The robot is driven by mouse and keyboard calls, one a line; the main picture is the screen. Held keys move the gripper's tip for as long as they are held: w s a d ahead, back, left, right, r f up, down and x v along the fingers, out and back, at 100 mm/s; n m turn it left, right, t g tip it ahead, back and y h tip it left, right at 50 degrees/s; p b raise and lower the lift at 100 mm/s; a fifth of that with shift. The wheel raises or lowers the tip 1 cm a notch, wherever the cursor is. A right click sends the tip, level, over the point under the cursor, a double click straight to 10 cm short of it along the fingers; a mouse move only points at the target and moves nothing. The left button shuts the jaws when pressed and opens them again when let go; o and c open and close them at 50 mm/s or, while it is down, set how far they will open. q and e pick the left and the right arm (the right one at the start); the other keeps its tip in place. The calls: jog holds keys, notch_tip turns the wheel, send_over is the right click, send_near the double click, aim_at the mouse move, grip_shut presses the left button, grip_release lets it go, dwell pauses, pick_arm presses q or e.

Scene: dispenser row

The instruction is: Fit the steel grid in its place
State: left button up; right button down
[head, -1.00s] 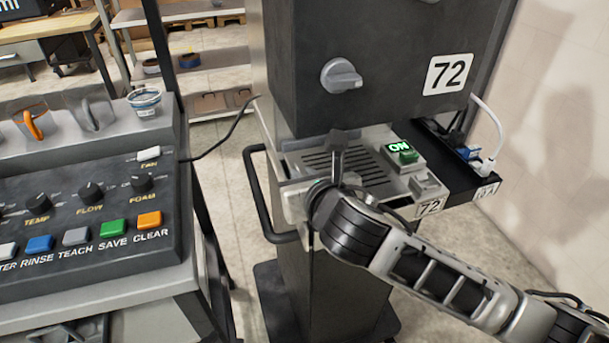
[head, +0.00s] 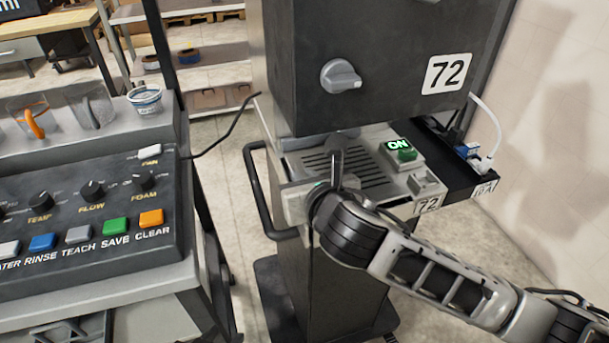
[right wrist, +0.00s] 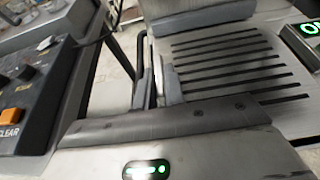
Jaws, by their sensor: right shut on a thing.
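The steel grid (head: 372,172) is a grey plate with several dark parallel slots. It lies about level at the front of the machine marked 72, below its dark upper housing. It also shows in the right wrist view (right wrist: 225,60). My right gripper (head: 337,168) is at the grid's left front part, shut on it. In the right wrist view its fingers (right wrist: 158,88) stand at the grid's left edge; the contact itself is hard to see. The gripper hides part of the grid, and I cannot tell whether the grid sits flush. My left gripper is not in view.
A control unit (head: 388,160) with a lit green ON sign sits right of the grid. A grey knob (head: 341,76) is on the housing above. A black side rail (head: 256,195) is at the left. A button panel (head: 85,215) and cups (head: 145,99) stand further left.

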jog(key=shift+f, duration=0.45)
jog(key=c, duration=1.4)
grip_release()
